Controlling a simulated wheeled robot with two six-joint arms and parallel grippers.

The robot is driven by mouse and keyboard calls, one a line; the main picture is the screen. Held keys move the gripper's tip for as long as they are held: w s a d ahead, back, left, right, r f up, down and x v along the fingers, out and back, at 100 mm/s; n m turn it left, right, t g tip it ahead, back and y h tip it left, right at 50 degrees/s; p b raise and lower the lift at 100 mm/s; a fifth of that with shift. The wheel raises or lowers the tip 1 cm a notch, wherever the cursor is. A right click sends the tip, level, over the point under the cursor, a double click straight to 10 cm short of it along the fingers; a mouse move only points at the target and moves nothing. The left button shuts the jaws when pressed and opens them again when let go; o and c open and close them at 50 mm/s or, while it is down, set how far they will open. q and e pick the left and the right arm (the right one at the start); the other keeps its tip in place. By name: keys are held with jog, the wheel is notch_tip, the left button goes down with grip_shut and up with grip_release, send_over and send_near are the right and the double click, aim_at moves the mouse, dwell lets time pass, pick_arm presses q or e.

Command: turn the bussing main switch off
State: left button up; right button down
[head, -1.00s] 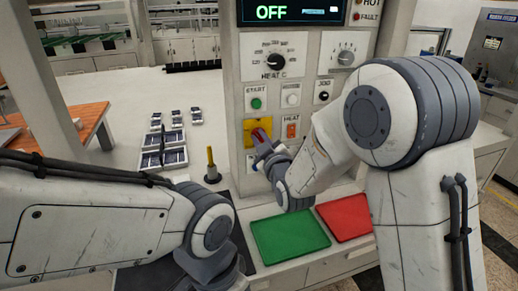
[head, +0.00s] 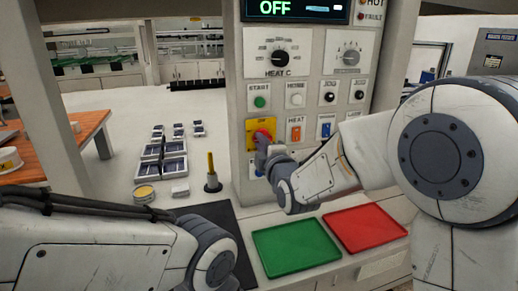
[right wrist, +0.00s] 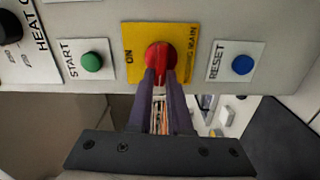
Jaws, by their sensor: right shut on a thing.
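The bussing main switch is a red rotary knob (head: 264,134) on a yellow plate (head: 250,127) low on the panel's left side. My right gripper (head: 262,142) is shut on the knob and partly covers it in the head view. In the right wrist view the red knob (right wrist: 160,55) sits between the two dark fingertips (right wrist: 160,78), its grip in line with them. The plate's "ON" mark is left of it there, and part of the word MAIN is to the right. My left forearm shows at the lower left; its gripper is out of view.
The green START button (head: 260,102) is above the switch and the blue RESET button (right wrist: 242,65) is on its other side. A display (head: 295,9) reads OFF. A green tray (head: 296,246) and a red tray (head: 365,228) lie below. A yellow-topped post (head: 211,170) stands left.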

jog(key=shift+s+a+f+n, duration=0.15)
jog(key=shift+f+n, duration=0.15)
jog(key=shift+n, duration=0.2)
jog(key=c, duration=0.8)
grip_release()
jog(key=shift+c, duration=0.2)
jog(key=shift+r, duration=0.1)
jog(key=shift+r, duration=0.1)
jog(key=b+v, duration=0.2)
jog(key=v, duration=0.8)
jog(key=shift+s, duration=0.2)
